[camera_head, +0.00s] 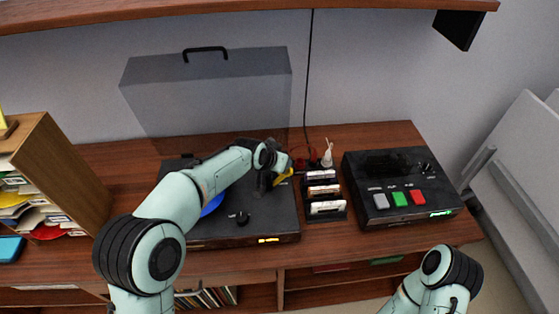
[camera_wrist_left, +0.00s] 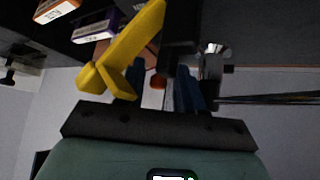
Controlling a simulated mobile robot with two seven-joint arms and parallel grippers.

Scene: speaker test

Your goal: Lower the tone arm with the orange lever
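The black turntable (camera_head: 270,222) sits on the wooden desk, and a blue record edge (camera_head: 213,206) shows behind my left arm. My left gripper (camera_head: 268,182) is low over the turntable's right side. A yellow angled bar (camera_head: 284,176) is beside it; it looms close in the left wrist view (camera_wrist_left: 130,48), and whether it is the tone arm I cannot tell. In that view my left gripper's bluish fingers (camera_wrist_left: 160,90) stand apart. A small orange tip (camera_wrist_left: 157,82), perhaps the lever, shows between them; contact is unclear. My right gripper is out of view.
The grey see-through cover (camera_head: 210,100) stands raised behind. Cassettes in a rack (camera_head: 325,190) and a small white bottle (camera_head: 327,155) are close on the right. A black box (camera_head: 385,172) with grey, green and red buttons is farther right. A record shelf (camera_head: 65,165) stands left.

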